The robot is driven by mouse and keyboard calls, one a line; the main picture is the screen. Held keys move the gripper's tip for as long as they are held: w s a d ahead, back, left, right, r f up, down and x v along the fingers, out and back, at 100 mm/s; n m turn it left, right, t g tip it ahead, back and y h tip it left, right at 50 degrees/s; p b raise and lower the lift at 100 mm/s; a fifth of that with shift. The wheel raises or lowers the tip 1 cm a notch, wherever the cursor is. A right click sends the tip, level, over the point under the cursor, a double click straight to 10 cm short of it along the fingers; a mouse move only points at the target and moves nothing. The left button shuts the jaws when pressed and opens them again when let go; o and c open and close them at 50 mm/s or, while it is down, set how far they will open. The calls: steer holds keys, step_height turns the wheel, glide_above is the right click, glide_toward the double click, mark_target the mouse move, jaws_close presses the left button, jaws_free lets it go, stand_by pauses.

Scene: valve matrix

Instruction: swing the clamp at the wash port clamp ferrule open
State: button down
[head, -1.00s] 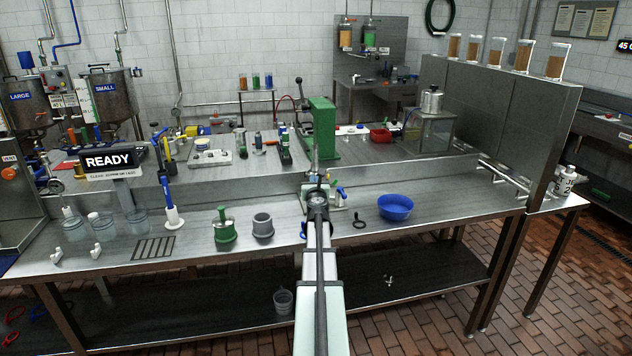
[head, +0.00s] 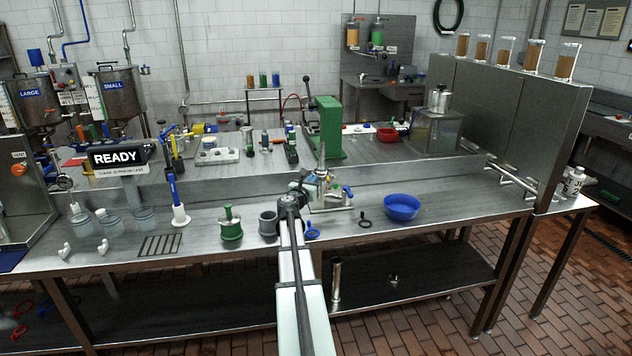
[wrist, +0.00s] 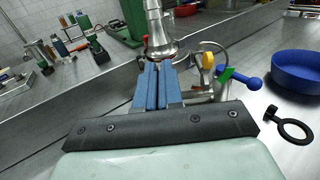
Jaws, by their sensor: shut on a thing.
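The wash port assembly (head: 338,192) stands on the bench in the head view. In the wrist view its upright steel pipe (wrist: 157,25) flares out at the bottom, just beyond my fingertips. My gripper (wrist: 158,66) has its two blue fingers close together at the foot of this pipe, shut on what seems to be the clamp. The fingers hide the held part, so I cannot see how far the clamp is swung. A blue-handled valve (wrist: 243,80), a yellow part (wrist: 208,61) and a green tag (wrist: 226,74) sit right of the fingers.
A blue bowl (head: 401,208) and a black ring-shaped tool (head: 365,222) lie to the right. A raised steel ledge with a green press (head: 325,125) lies behind.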

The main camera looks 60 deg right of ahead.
steer(key=shift+w+a+r+m+g, duration=0.1)
steer(key=shift+w+m+g, duration=0.65)
steer(key=shift+g, duration=0.55)
steer(key=c, duration=1.3)
jaws_free()
steer(key=shift+s+a, duration=0.1)
steer(key=shift+s, duration=0.05)
steer(key=shift+a, duration=0.1)
steer(key=a, duration=1.3)
steer(key=shift+s+a, duration=0.35)
